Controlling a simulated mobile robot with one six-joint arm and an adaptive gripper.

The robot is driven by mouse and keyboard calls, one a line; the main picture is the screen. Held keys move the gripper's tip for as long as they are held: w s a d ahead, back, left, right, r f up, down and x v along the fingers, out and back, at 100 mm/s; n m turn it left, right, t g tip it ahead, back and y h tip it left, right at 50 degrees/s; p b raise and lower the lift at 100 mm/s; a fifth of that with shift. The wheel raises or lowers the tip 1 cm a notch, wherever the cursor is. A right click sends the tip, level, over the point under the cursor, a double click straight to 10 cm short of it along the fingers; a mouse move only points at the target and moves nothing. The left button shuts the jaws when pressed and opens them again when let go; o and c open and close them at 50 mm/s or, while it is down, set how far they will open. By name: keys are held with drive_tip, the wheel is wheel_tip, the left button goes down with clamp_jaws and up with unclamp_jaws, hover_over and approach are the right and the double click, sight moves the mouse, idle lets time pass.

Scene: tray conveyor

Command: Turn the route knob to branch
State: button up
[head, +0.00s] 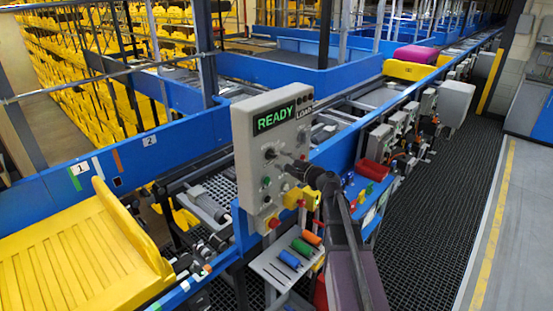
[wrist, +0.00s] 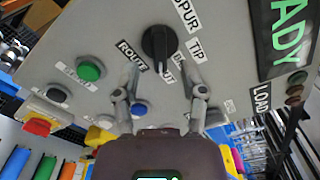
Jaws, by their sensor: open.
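The grey control panel (head: 243,125) stands at the conveyor's near side. In the wrist view the black round knob (wrist: 158,44) sits on it, with the label ROUTE beside it and the labels SPUR and TIP close by.
The panel display (head: 274,119) reads READY, with a LOAD label beside it. A green button (wrist: 90,71), a blue button (wrist: 138,108) and a red control (wrist: 37,127) are near my fingers. A yellow tray (head: 80,245) stands at left; a shelf (head: 285,262) holds coloured cylinders.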

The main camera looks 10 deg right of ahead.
drive_tip(key=shift+x, duration=1.35)
drive_tip(key=shift+c, duration=0.2)
clamp_jaws()
